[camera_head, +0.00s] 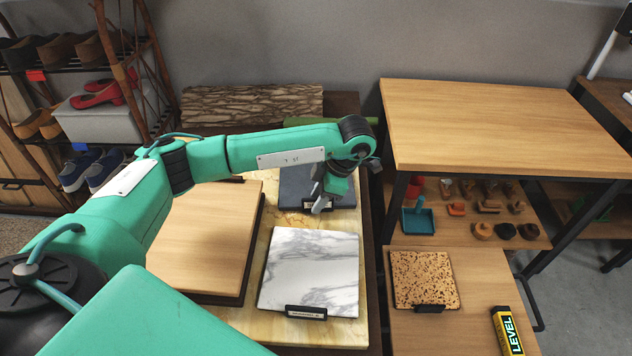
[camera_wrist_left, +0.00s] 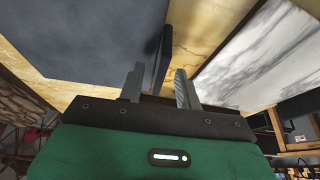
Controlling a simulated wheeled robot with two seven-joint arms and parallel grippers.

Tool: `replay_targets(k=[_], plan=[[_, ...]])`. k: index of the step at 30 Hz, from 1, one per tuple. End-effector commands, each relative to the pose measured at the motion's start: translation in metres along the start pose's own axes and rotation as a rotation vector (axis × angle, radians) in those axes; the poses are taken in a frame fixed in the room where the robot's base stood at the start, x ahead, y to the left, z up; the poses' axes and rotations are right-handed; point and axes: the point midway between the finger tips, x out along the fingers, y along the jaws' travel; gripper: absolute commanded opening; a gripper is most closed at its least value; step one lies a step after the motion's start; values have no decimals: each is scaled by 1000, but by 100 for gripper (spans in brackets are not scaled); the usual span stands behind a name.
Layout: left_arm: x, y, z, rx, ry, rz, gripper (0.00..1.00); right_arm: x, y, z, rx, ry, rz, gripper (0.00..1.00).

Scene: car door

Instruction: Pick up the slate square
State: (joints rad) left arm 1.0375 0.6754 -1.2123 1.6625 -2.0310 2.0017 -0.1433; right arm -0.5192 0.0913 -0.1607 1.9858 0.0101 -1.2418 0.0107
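The slate square (camera_head: 297,184) is a dark blue-grey slab lying on the yellowish marbled tabletop, behind the white marble square (camera_head: 311,268). My left arm covers part of it from above. My left gripper (camera_head: 319,203) is at its front edge. In the left wrist view the slate (camera_wrist_left: 85,38) fills the upper left. The left gripper's two fingers (camera_wrist_left: 157,88) are apart there, with a thin black upright piece (camera_wrist_left: 161,58) at the slate's edge in line with the gap. I cannot tell whether they touch it. My right gripper is not in view.
A wooden square (camera_head: 203,238) lies left of the slate and marble squares. A speckled square (camera_head: 424,277) and a level (camera_head: 507,331) lie on the lower table at right. A taller wooden table (camera_head: 490,123) stands at back right, and a shoe rack (camera_head: 85,85) at left.

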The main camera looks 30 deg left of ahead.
Motion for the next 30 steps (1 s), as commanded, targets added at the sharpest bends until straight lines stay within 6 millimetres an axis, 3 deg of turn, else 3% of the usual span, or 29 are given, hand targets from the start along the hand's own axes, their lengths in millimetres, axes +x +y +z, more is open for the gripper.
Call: replay_targets(k=[10,15,30], plan=[[7,0,0,-1,-1,1,35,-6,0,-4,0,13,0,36],[7,0,0,-1,-1,1,1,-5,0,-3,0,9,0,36],[4,1,-1,-2,-2,3,0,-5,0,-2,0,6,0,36]])
